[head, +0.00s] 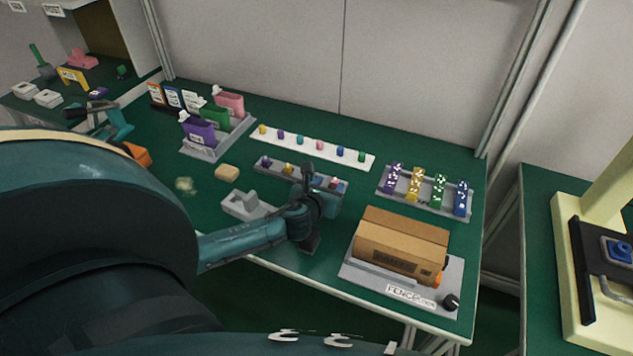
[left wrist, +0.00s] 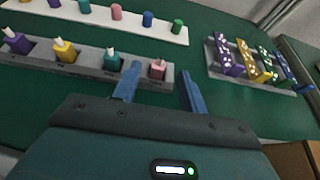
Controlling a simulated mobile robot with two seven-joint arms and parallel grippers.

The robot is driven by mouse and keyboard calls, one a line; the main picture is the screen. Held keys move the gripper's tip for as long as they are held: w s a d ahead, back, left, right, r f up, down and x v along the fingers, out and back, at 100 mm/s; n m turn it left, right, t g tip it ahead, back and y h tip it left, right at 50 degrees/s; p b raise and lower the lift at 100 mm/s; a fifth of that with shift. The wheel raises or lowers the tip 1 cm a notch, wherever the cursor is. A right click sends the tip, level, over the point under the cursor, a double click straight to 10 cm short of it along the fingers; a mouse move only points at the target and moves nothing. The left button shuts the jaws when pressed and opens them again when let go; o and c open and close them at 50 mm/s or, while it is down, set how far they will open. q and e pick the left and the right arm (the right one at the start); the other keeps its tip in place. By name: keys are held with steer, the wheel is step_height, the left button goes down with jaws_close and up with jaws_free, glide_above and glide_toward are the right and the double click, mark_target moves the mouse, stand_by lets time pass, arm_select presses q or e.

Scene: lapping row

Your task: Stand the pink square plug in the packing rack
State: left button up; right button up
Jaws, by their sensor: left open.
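The pink square plug (head: 333,183) stands in the right end of a low grey rack (head: 257,170). In the left wrist view the pink plug (left wrist: 158,69) has a pale tip and sits in the end slot. Purple, yellow and teal plugs stand in the same rack (left wrist: 85,68). My left gripper (head: 325,187) is open and empty. In the left wrist view its blue fingers (left wrist: 158,80) appear either side of the pink plug, apart from it. I cannot tell by label which rack is the packing rack. My right gripper is out of view.
A white strip (head: 255,138) with several coloured pegs lies behind. A grey rack (head: 383,187) of dotted blocks stands right. A cardboard box (head: 400,240) sits on a grey fixture at the front right. A grey holder (head: 240,206) lies left of my gripper.

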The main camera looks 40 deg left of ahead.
arm_select(q)
steer(key=v, duration=1)
steer(key=shift+p, duration=0.3)
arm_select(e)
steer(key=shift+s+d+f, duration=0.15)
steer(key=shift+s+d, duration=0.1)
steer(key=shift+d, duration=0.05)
arm_select(q)
steer(key=shift+s, duration=0.15)
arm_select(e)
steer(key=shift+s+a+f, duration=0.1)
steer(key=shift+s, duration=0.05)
